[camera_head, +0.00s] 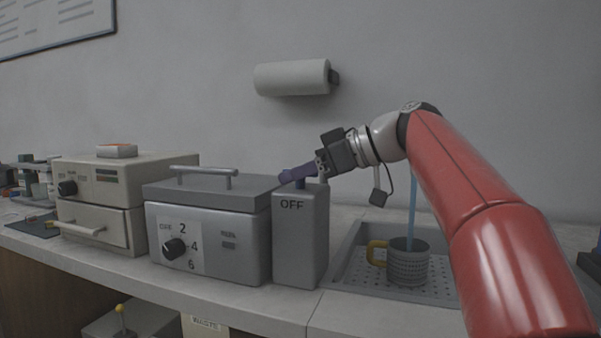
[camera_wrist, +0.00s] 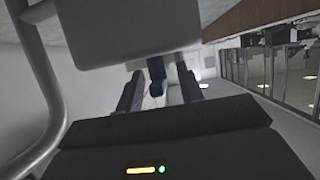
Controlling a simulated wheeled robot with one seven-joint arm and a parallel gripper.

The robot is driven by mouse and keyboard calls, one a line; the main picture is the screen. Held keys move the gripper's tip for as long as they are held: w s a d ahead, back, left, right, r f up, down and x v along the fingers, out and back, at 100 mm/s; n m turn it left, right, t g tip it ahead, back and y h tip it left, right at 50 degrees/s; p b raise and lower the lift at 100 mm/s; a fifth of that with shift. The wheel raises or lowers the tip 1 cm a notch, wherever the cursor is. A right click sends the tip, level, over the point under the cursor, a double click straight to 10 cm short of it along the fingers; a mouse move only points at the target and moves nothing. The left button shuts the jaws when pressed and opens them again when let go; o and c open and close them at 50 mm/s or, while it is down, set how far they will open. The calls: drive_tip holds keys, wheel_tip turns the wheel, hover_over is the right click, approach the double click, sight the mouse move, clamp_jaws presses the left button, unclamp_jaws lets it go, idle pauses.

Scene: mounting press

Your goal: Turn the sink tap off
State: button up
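The grey tap housing (camera_head: 300,235) marked OFF stands at the sink's left edge. A small dark blue lever (camera_head: 300,184) sticks up from its top; it also shows in the wrist view (camera_wrist: 156,72). My gripper (camera_head: 284,177) reaches in from the right at the lever. In the wrist view its two fingers (camera_wrist: 158,92) are apart, one on each side of the lever, with visible gaps. A blue stream of water (camera_head: 413,200) runs down into a grey mug (camera_head: 408,266) with a yellow handle. The spout's outlet is hidden behind my arm.
The mug stands in the sink (camera_head: 345,272). A grey lidded machine (camera_head: 215,235) with a dial and top handle stands just left of the tap housing. A beige oven (camera_head: 125,185) stands further left. A paper roll (camera_head: 292,78) hangs on the wall above.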

clamp_jaws()
drive_tip(key=shift+p, duration=0.35)
drive_tip(key=n+g+p, duration=0.2)
drive_tip(key=shift+w+d+r+g, duration=0.1)
drive_tip(key=shift+r+g, duration=0.05)
drive_tip(key=shift+g, duration=0.15)
drive_tip(key=shift+f+n+g+y+p, duration=0.2)
drive_tip(key=shift+n+g+y+p, duration=0.1)
drive_tip(key=shift+n+g, duration=1.7)
drive_tip(key=shift+g, duration=0.2)
unclamp_jaws()
